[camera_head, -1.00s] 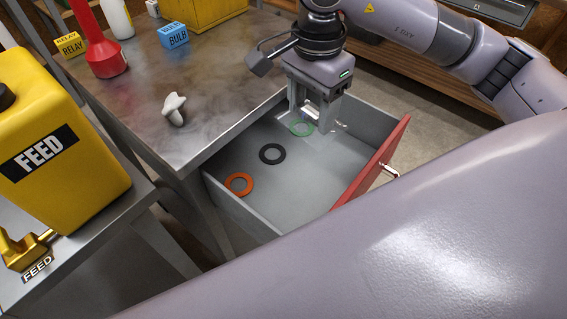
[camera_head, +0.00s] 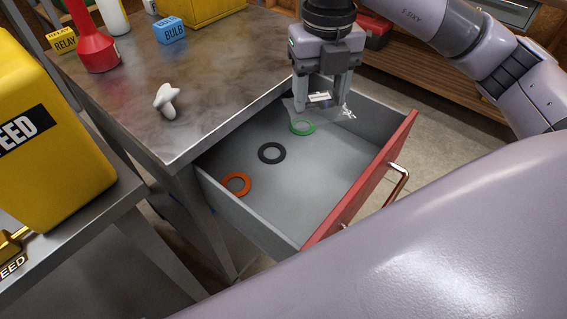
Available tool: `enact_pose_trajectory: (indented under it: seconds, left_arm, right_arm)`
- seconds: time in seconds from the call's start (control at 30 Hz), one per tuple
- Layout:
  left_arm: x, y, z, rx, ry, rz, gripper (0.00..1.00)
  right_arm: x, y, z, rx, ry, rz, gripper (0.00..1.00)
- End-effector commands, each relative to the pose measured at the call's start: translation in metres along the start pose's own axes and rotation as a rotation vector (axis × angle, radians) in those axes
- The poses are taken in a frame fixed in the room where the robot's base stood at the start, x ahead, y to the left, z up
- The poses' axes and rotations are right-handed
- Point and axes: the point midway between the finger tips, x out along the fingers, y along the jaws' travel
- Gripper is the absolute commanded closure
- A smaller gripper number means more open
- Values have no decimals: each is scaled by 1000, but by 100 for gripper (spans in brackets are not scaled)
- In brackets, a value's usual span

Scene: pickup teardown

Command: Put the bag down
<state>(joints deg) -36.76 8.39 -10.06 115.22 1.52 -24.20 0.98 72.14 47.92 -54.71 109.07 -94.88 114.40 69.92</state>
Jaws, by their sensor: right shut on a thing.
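My right gripper (camera_head: 321,104) points down over the far end of the open drawer (camera_head: 318,188). It is shut on a small clear bag (camera_head: 346,112), whose see-through edges show around the fingertips. The bag's contents are hard to make out. A green ring (camera_head: 302,128) shows just below the fingers; I cannot tell whether the bag touches it or the drawer floor. A black ring (camera_head: 272,153) and an orange ring (camera_head: 237,184) lie in a row towards the near end of the drawer. My left gripper is not in view.
The metal bench (camera_head: 215,90) holds a white knob-like piece (camera_head: 166,101), a red funnel-shaped thing (camera_head: 97,50), a blue BULB box (camera_head: 170,30) and a yellow RELAY box (camera_head: 62,41). A yellow jug (camera_head: 60,165) stands at left. The drawer's right half is clear.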

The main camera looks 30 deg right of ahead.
Motion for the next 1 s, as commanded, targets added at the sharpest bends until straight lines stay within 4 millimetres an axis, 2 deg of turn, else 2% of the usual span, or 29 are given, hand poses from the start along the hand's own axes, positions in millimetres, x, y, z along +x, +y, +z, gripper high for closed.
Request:
enact_pose_trajectory:
  seconds: [0.1,0.2,0.33,0.47,0.67,1.0]
  left_arm:
    - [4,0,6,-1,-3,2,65]
    - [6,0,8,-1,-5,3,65]
    - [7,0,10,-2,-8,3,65]
    - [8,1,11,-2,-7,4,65]
    - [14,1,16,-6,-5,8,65]
    - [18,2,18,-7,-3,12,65]
  right_arm:
    - [3,-2,2,218,0,2,70]
    - [4,-4,4,365,1,3,70]
    - [4,-5,5,490,2,4,70]
    - [8,-5,5,544,4,3,70]
    - [45,-5,4,552,9,0,70]
    - [133,-6,4,549,6,-1,70]
